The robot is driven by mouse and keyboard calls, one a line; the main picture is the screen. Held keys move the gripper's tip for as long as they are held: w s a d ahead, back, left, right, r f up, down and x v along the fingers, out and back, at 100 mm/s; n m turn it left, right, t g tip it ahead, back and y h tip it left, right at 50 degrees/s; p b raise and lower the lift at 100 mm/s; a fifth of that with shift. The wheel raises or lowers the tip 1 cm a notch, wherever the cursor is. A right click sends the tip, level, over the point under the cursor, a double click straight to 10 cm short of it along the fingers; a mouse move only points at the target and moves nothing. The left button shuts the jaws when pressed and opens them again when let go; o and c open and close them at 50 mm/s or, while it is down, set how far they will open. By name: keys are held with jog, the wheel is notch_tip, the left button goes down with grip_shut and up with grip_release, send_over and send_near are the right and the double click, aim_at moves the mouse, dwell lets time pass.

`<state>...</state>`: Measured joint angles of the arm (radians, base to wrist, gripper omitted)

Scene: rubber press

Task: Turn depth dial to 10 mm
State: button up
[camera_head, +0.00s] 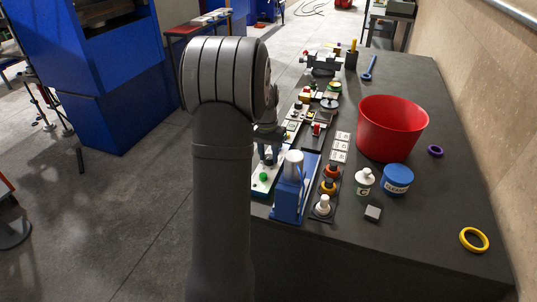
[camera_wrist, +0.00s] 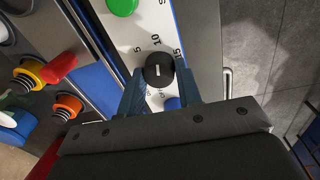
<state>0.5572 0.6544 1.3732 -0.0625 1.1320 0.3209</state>
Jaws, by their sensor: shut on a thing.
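The depth dial (camera_wrist: 159,72) is a round black knob on a white panel (camera_wrist: 150,22) in the wrist view. Numbers 5, 10 and 15 are printed around its far side. A short white mark on the knob lies nearly upright in the picture, roughly in line with the 10; which end is the pointer is hard to tell. My gripper (camera_wrist: 160,84) is shut on the dial, with one dark blue finger at each side of it. In the head view the white panel shows beside the blue press (camera_head: 290,196); the dial cannot be made out there.
A green button (camera_wrist: 122,6) and a blue button (camera_wrist: 172,104) are near the dial. Orange knobs (camera_wrist: 68,106) stand left of the press body in the wrist view. A red bucket (camera_head: 392,128), a blue cleaner tub (camera_head: 396,180) and a white bottle (camera_head: 363,182) stand on the dark bench.

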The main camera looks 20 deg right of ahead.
aim_at(266, 155)
jog(key=o, duration=1)
jog(key=shift+c, duration=0.2)
jog(key=shift+r, duration=0.1)
notch_tip(266, 155, up, 17)
jog(key=shift+w+a+r, duration=0.15)
jog(key=shift+w+a, duration=0.15)
jog(key=shift+w, duration=0.1)
jog(key=f, duration=1.7)
jog(key=shift+s+d+f, duration=0.25)
jog(key=shift+s+d, duration=0.1)
jog(key=shift+s, duration=0.05)
jog(key=shift+r, duration=0.15)
